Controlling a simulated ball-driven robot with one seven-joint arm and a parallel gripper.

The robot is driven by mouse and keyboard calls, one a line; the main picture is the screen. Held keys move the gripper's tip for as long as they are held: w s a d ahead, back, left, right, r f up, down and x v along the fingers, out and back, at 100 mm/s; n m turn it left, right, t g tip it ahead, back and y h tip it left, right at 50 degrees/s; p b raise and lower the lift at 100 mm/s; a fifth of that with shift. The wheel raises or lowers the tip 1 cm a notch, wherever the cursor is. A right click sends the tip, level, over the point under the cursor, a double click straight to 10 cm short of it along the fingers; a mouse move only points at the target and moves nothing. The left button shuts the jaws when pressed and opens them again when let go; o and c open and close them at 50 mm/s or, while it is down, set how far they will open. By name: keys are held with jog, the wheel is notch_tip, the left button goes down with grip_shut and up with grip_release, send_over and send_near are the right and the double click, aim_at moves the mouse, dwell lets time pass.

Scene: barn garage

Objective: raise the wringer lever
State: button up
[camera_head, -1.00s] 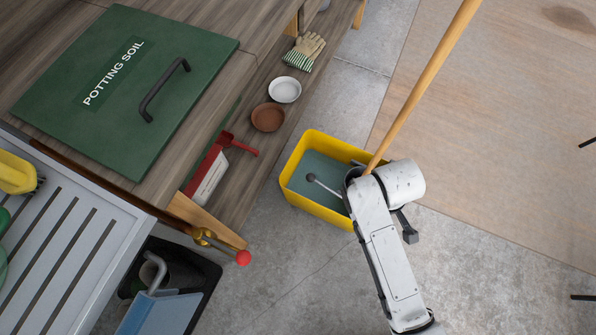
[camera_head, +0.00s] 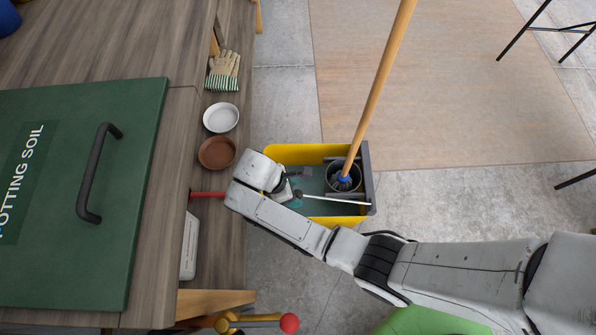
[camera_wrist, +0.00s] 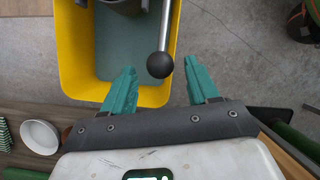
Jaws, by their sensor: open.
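The wringer lever (camera_head: 335,199) is a thin pale metal rod lying low across the yellow mop bucket (camera_head: 300,153). It runs from the dark wringer (camera_head: 367,180) at the bucket's right end to a black ball knob (camera_head: 298,194) at its left. In the wrist view the knob (camera_wrist: 160,65) hangs centred just ahead of my gripper (camera_wrist: 160,70), between the lines of its two green fingers. The fingers are apart, with clear space between them and the knob. In the head view my arm's end partly hides the gripper and the bucket's left side.
A mop with a wooden handle (camera_head: 382,85) stands tilted in the wringer. A wooden bench with a green potting-soil lid (camera_head: 140,185) is at left, with white (camera_head: 220,117) and brown (camera_head: 216,152) saucers on a lower shelf. Concrete floor is open at right.

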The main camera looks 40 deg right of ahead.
jog(key=b+x, duration=0.1)
jog(key=x, duration=0.4)
jog(key=shift+s+f, duration=0.1)
jog(key=shift+c, duration=0.2)
grip_shut()
dwell(0.4)
